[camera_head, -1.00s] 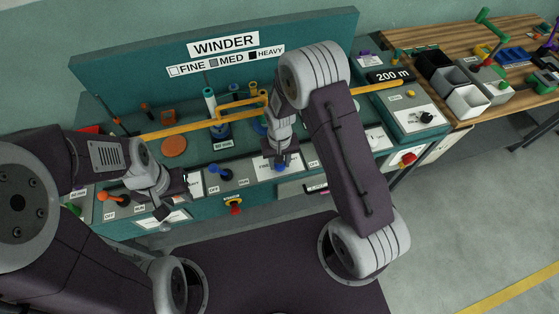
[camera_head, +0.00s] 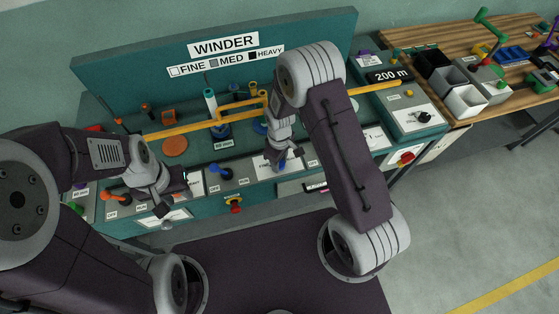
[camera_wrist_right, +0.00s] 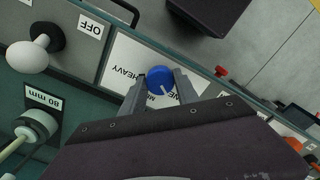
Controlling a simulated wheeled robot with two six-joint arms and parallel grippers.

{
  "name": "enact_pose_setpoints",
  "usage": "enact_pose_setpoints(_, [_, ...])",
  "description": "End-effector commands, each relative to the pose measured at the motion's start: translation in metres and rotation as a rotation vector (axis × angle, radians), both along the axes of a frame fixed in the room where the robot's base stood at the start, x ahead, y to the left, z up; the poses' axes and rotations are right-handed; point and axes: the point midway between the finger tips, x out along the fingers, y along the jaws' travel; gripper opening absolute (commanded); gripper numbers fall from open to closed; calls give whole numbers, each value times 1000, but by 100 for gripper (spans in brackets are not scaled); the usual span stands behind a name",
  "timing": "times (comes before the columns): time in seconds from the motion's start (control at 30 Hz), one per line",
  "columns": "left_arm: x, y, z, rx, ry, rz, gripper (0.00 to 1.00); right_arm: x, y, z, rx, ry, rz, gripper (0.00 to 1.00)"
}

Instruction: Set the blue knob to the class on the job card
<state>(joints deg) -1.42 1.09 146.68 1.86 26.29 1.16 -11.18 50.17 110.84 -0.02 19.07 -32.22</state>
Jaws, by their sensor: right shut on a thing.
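The blue knob (camera_head: 282,165) sits on the front panel of the teal winder console and is mostly hidden by my right gripper (camera_head: 281,158) in the head view. In the right wrist view, the fingers of my right gripper (camera_wrist_right: 163,88) are on both sides of the blue knob (camera_wrist_right: 159,77), shut on it. The knob's white line points down and right, towards the partly hidden label ending in "NE". "HEAVY" reads upside down to its left. My left gripper (camera_head: 163,207) is over the left front of the panel; its fingers are too unclear to judge. I cannot identify the job card.
A blue lever (camera_head: 222,173) and an orange lever (camera_head: 107,195) stand on the panel left of the knob. A yellow bar (camera_head: 185,131) crosses behind. A red button (camera_head: 407,158) is at the right. The winder sign (camera_head: 224,46) lists FINE, MED and HEAVY.

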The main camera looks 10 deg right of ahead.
Motion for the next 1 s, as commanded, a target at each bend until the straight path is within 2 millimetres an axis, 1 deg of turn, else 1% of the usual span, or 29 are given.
enact_pose_setpoints(0.03, [0, 0, 1, 0, 0, 0, 36, 3, 1, 2, 2, -11, 16, 0])
enact_pose_setpoints(0.3, [0, 0, 1, 0, 0, 0, 36, 4, 1, 2, 2, -11, 71, 0])
enact_pose_setpoints(0.73, [0, 0, 1, 0, 0, 0, 36, 4, 1, 2, 2, -11, 80, 0])
enact_pose_setpoints(0.77, [0, 0, 1, 0, 0, 0, 36, 4, 1, 2, 2, -11, 80, 42])
enact_pose_setpoints(0.8, [0, 0, 1, 0, 0, 0, 36, 4, 1, 2, 1, -10, 79, 54])
enact_pose_setpoints(0.83, [0, 0, 1, 0, 0, 0, 36, 3, 1, 2, 1, -10, 79, 59])
enact_pose_setpoints(1.0, [0, 0, 1, 0, 0, 0, 36, 2, 0, 1, 1, -6, 78, 59])
